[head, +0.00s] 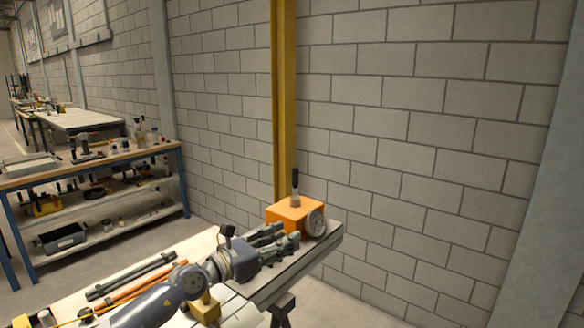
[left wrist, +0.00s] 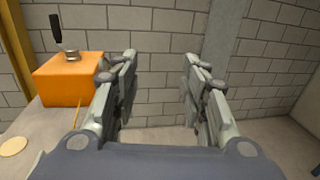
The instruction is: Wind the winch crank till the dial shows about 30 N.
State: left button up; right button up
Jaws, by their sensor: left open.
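The orange winch box (head: 288,214) stands at the far right end of the bench. A black upright handle (head: 295,181) on a metal hub rises from its top, and I take this for the crank. A grey round disc (head: 316,223) sits on the box's right side; I cannot read any dial. My left gripper (head: 296,238) is open and empty, just in front of the box. In the left wrist view the fingers (left wrist: 160,66) are spread with only wall between them. The box (left wrist: 62,80) and black handle (left wrist: 56,28) lie to their left. My right gripper is not in view.
A yellow post (head: 284,90) stands behind the winch against the block wall. Dark and orange rods (head: 135,286) lie on the bench, with a yellow block (head: 205,308) near my arm. A blue-framed workbench (head: 90,162) stands at the left. Space right of the bench end is clear.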

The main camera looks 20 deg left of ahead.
aim_at(294, 199)
jog(key=i+j, duration=0.35)
jog(key=i, duration=0.2)
jog(key=i+j, duration=0.35)
jog(key=i, duration=0.2)
